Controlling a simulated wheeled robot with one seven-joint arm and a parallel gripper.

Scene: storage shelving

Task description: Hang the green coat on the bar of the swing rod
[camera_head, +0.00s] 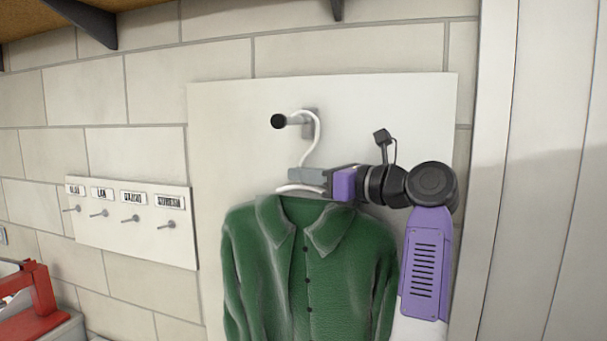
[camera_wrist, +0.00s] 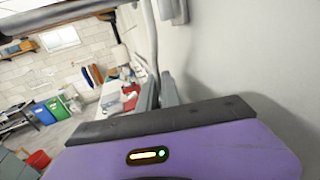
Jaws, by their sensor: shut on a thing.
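The green coat (camera_head: 310,260) hangs upright from a white hanger (camera_head: 318,140), facing the head camera. My gripper (camera_head: 306,178) is shut on the hanger's neck, just above the collar. The gripper's fingers (camera_wrist: 158,92) and part of the hanger's stem (camera_wrist: 151,35) also show in the wrist view. The swing rod (camera_head: 292,120) sticks out from the white board and ends in a black knob. The hanger's hook curves over by the rod, close to its wall bracket (camera_head: 311,120). I cannot tell whether the hook touches the rod.
The white board (camera_head: 225,130) is fixed to a block wall. A panel with several labelled hooks (camera_head: 125,240) is at left. A red object (camera_head: 30,290) stands at lower left. A pale upright panel (camera_head: 540,180) is at right. Shelf brackets (camera_head: 95,25) are overhead.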

